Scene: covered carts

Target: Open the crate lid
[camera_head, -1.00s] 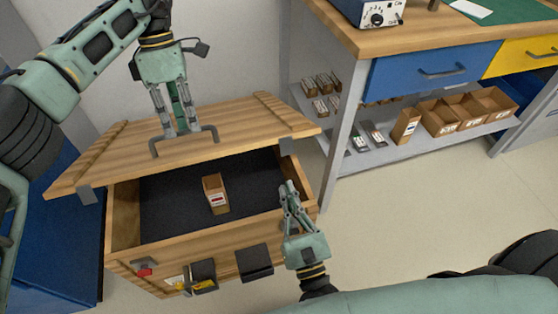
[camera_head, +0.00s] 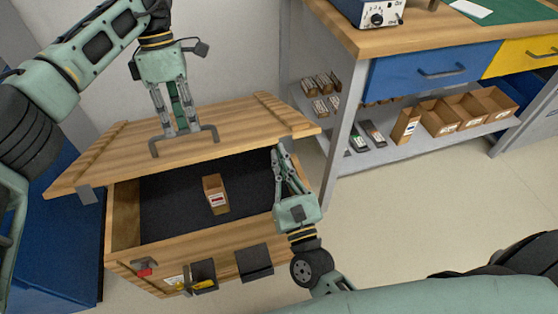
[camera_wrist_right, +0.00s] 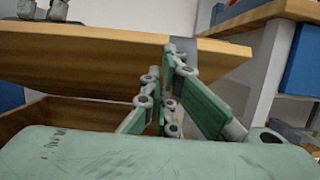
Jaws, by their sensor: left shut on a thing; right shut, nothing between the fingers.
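The wooden crate (camera_head: 127,264) stands open at the front, with a dark-lined inside. Its lid (camera_head: 110,160) is raised and tilted above the crate. My left gripper (camera_head: 178,135) is shut on the dark lid handle (camera_head: 215,136) on top of the lid. My right gripper (camera_head: 280,150) is shut and empty, at the crate's right side, its tips close to the lid's right front corner. In the right wrist view the fingers (camera_wrist_right: 170,60) are in front of the lid's edge (camera_wrist_right: 80,70); whether they touch it I cannot tell.
A small open cardboard box (camera_head: 216,199) stands inside the crate. Dark holders (camera_head: 254,262) and a yellow-handled tool (camera_head: 196,285) are on the crate's front. A workbench (camera_head: 400,35) with a lower shelf of boxes stands at the right. The floor (camera_head: 420,210) before it is clear.

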